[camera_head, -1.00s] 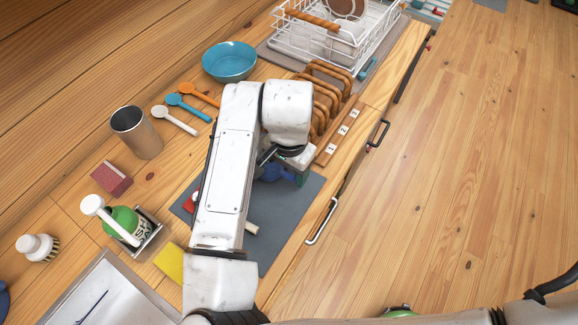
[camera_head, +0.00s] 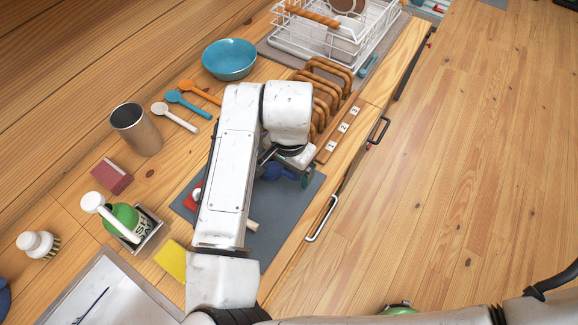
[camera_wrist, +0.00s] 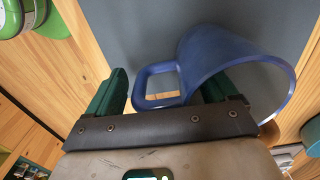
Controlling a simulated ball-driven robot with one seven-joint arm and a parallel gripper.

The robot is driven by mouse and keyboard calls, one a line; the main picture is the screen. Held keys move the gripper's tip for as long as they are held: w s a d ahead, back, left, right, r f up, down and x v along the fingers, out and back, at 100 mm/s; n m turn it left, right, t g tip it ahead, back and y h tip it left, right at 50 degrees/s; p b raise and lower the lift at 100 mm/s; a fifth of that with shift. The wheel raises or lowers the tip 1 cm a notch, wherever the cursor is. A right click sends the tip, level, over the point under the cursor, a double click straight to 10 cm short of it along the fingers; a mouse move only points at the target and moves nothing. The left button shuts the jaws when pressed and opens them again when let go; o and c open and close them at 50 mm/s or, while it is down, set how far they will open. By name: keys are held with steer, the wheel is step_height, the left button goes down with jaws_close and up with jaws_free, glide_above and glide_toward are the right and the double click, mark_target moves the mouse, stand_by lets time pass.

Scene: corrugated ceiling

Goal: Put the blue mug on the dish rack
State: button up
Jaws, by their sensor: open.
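The blue mug (camera_head: 274,172) lies on the grey mat and is partly hidden by my arm in the head view. In the wrist view the mug (camera_wrist: 222,48) lies on its side, its opening toward my gripper and its looped handle to the left. My gripper (camera_wrist: 165,92) is open, its green fingers on either side of the handle. The right finger overlaps the mug's opening; I cannot tell whether it touches. In the head view one green fingertip shows right of the mug. The white wire dish rack (camera_head: 365,48) stands at the far end of the counter, holding a brown-and-white dish.
A wooden slotted rack (camera_head: 328,95) stands between the mat (camera_head: 285,215) and the dish rack. A teal bowl (camera_head: 229,60), several spoons, a metal cup (camera_head: 136,130) and a green soap bottle (camera_head: 122,218) line the left. The counter's front edge is at the right.

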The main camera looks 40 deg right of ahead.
step_height(320, 180, up, 12)
steer(key=shift+r+b, duration=0.15)
steer(key=shift+b, duration=0.7)
